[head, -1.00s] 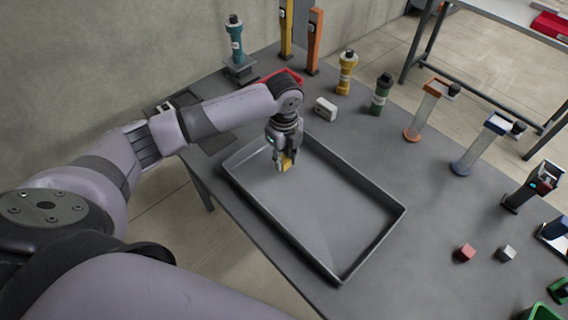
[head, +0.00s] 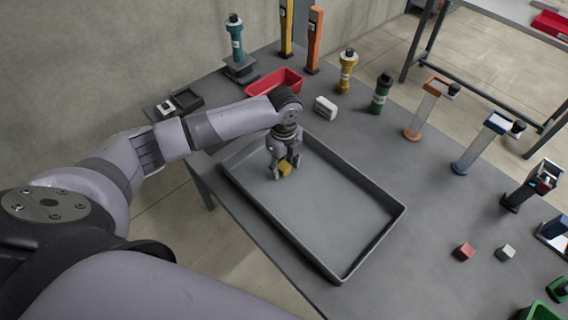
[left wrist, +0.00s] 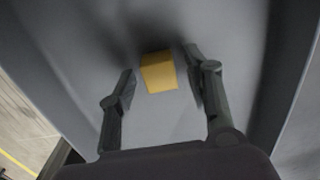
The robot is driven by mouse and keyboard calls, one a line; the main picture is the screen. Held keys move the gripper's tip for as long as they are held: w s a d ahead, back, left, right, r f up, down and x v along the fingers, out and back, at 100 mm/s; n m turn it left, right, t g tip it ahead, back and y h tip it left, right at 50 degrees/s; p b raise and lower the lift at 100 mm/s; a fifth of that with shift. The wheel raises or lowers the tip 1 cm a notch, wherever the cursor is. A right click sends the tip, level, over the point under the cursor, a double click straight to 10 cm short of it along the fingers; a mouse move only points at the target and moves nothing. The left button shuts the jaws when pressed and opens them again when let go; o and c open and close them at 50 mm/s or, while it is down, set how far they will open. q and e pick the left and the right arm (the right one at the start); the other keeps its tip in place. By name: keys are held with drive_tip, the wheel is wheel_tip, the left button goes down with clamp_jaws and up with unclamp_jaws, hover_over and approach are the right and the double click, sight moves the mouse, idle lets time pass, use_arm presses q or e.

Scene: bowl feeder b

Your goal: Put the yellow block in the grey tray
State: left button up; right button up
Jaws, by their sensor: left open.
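The yellow block (head: 285,168) is inside the grey tray (head: 372,250), toward its far left end. In the left wrist view the yellow block (left wrist: 158,72) lies between the two fingertips, with a gap visible on each side. My left gripper (head: 284,172) points down into the tray and is open around the block. It also shows in the left wrist view (left wrist: 160,80) with its fingers spread. The block seems to rest on the tray floor. My right gripper is not in view.
A red bin (head: 275,83) and a white box (head: 326,107) stand behind the tray. A red cube (head: 464,252) and a grey cube (head: 506,252) lie to the right. Several bottles and posted stands line the table's back and right. The tray's middle is empty.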

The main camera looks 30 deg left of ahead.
sight(284, 166)
use_arm(q)
wheel_tip(284, 166, up, 12)
drive_tip(key=shift+r+b, duration=0.15)
drive_tip(key=shift+b, duration=0.3)
idle(0.4)
